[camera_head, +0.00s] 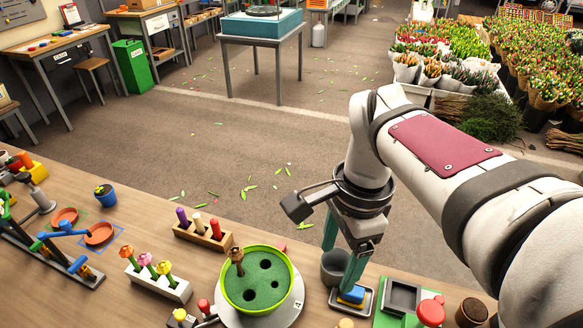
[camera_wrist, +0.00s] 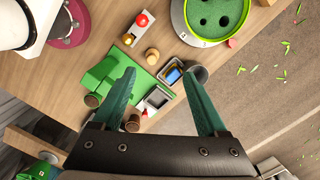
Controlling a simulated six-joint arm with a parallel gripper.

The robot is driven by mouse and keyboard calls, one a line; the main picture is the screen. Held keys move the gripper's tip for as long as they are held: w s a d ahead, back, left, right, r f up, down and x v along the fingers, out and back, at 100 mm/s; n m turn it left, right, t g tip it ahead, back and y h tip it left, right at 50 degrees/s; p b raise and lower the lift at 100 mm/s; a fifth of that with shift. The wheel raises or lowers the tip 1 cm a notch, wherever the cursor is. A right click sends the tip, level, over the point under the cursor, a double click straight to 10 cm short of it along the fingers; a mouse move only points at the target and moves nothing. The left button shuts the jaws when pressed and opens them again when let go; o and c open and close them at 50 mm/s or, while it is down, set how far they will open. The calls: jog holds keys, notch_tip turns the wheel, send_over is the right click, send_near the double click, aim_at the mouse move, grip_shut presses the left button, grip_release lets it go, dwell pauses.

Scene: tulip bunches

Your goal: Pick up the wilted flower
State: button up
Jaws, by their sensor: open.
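The wilted flower (camera_head: 237,257) has a brown head and stands in the left part of a round green pot (camera_head: 286,292) with dark holes in its top. In the wrist view the pot (camera_wrist: 206,41) is partly cut off at the top right, and I cannot make out the flower there. My gripper (camera_head: 341,266) is open and empty, to the right of the pot and flower and apart from them. In the wrist view its two green fingers (camera_wrist: 158,76) are spread wide over the table.
A white block (camera_head: 160,283) with several coloured flowers stands left of the pot, and a wooden block (camera_head: 188,234) with pegs behind it. A grey cup (camera_head: 334,268) and a tray with a blue-yellow sponge (camera_head: 351,295) lie near my fingers.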

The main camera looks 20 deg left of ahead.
jog(key=w+a+m, duration=0.2)
jog(key=w+a, duration=0.2)
jog(key=a, duration=0.5)
jog(key=m, duration=0.3)
send_over(238, 261)
jog(key=w+a, duration=0.1)
jog(key=w, duration=0.1)
notch_tip(238, 261, down, 3)
jog(key=shift+m+t+h, duration=0.3)
jog(key=shift+h, duration=0.1)
jog(key=f, duration=1.5)
jog(key=shift+s+f, duration=0.15)
jog(key=shift+s, duration=0.2)
grip_shut()
